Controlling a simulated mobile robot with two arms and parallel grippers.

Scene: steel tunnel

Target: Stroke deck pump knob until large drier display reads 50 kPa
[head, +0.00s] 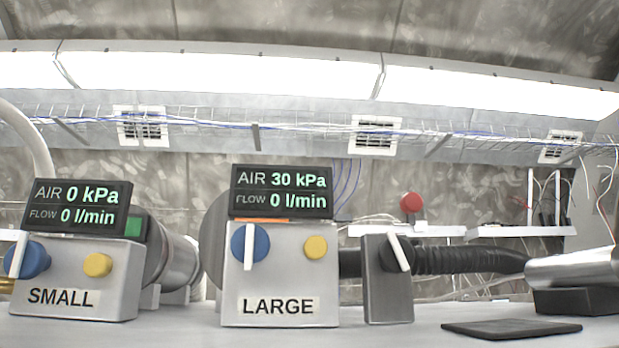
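The LARGE drier (279,273) is a pale grey box on the bench with a blue knob (250,243) and a yellow button (316,247). Its display (281,191) on top reads AIR 30 kPa and FLOW 0 l/min. A round red knob (411,203) stands up behind the bench, right of this drier; its lower part is hidden, and I cannot tell for certain that it is the deck pump knob. Neither of my grippers is in view.
The SMALL drier (75,279) at left has a display (77,206) reading 0 kPa and 0 l/min. Right of the LARGE drier are a grey lever box (388,290), a black hose (465,260) with a metal end (575,268), and a flat black pad (511,328).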

